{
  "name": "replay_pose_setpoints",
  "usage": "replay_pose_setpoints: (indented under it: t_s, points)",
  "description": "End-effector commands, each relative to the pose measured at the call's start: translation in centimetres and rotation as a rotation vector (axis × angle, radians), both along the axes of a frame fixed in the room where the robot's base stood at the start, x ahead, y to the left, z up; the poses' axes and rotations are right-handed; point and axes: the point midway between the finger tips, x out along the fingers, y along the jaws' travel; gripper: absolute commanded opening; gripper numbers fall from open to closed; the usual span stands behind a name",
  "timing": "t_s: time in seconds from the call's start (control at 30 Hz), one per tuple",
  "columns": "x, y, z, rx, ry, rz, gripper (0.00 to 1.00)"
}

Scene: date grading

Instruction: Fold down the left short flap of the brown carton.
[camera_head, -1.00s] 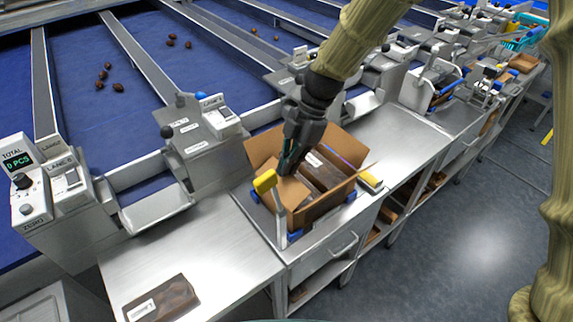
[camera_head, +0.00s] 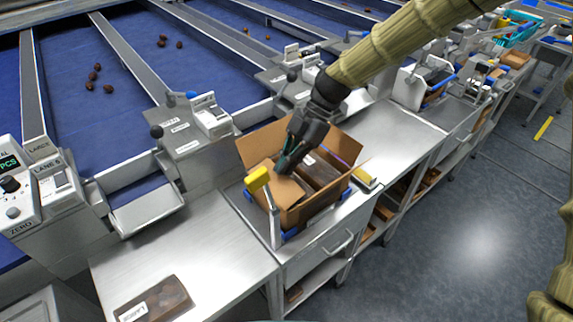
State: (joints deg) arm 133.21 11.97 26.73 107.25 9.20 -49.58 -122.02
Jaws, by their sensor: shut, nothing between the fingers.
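The brown carton (camera_head: 311,206) stands open on the metal bench, with dark packs (camera_head: 322,171) inside. Its left short flap (camera_head: 284,189) leans inward over the left end of the packs. The back long flap (camera_head: 262,147) stands up and tilts outward. My gripper (camera_head: 283,168) is shut and empty, coming down from the upper right. Its fingertips are at the left short flap's upper side; I cannot tell whether they touch it. My gripper hides part of the carton's back and middle.
A yellow-headed post (camera_head: 257,180) stands close at the carton's left corner. A yellow-topped block (camera_head: 365,177) is at its right. A labelled dark pack (camera_head: 154,301) lies on the clear bench to the left. Weighing stations (camera_head: 205,120) line the back.

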Motion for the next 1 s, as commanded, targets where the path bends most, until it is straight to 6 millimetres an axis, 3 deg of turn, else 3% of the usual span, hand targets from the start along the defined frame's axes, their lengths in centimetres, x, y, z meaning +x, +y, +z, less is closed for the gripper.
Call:
replay_pose_setpoints:
  t_s: [1.0]
  points:
    - [0.42, -0.41, -1.07, 0.114, 0.097, 0.001, 0.0]
